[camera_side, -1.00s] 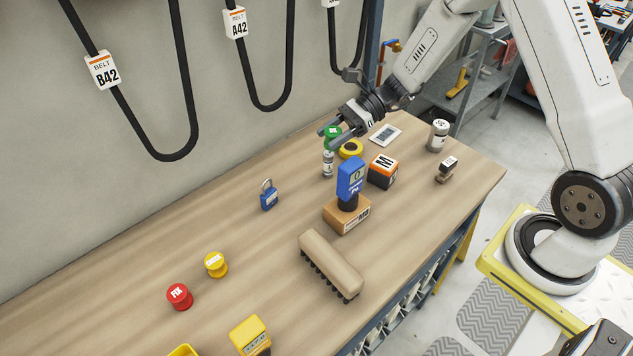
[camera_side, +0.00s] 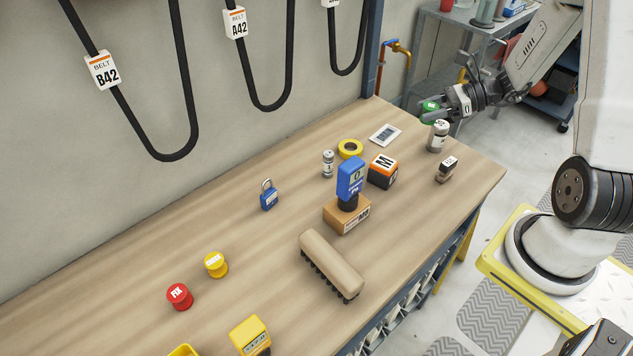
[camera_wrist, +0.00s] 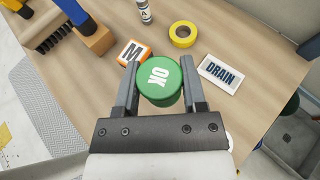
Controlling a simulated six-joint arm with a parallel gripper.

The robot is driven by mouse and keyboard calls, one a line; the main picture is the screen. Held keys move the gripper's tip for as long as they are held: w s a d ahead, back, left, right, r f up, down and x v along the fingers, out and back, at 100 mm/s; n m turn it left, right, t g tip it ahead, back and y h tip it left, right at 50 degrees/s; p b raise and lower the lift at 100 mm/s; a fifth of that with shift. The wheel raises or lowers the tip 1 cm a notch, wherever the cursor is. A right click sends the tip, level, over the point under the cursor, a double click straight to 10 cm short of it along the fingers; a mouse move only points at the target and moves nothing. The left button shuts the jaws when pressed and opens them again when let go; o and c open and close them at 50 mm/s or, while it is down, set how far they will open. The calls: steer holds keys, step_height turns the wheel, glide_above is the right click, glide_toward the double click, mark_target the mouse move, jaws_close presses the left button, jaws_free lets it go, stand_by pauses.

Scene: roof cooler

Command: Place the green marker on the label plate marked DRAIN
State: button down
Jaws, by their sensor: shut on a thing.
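The green marker (camera_wrist: 160,79), a round piece with OK on its top, is between the fingers of my gripper (camera_wrist: 158,88) in the wrist view. My gripper is shut on it. In the side view my gripper (camera_side: 443,108) holds the marker (camera_side: 429,106) in the air near the table's far right corner, partly hidden by the fingers. The white DRAIN label plate (camera_wrist: 219,75) lies flat on the table, to the right of the marker in the wrist view. In the side view the plate (camera_side: 385,135) is bare, left of my gripper.
A yellow tape roll (camera_side: 350,149) and an orange-black M block (camera_side: 383,171) sit near the plate. A small upright vial (camera_side: 328,163) stands left of the tape. The left tabletop has free room.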

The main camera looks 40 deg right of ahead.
steer(key=shift+s+d, duration=0.4)
steer(key=w+d+f, duration=0.3)
steer(key=w+f, duration=0.1)
steer(key=w, duration=0.4)
glide_above(392, 130)
steer(key=s, duration=0.2)
steer(key=f, duration=0.4)
steer(key=shift+w+a, duration=0.2)
steer(key=shift+a, duration=0.1)
steer(key=shift+w+d+f, duration=0.25)
steer(key=shift+w+f, duration=0.25)
steer(key=shift+f, duration=0.15)
steer(key=shift+w+f, duration=0.15)
steer(key=shift+f, duration=0.05)
steer(key=shift+w+f, duration=0.15)
steer(key=shift+f, duration=0.1)
steer(key=shift+d+f+h, duration=0.1)
steer(key=shift+f+h, duration=0.2)
steer(key=shift+f, duration=1.05)
steer(key=shift+f, duration=0.15)
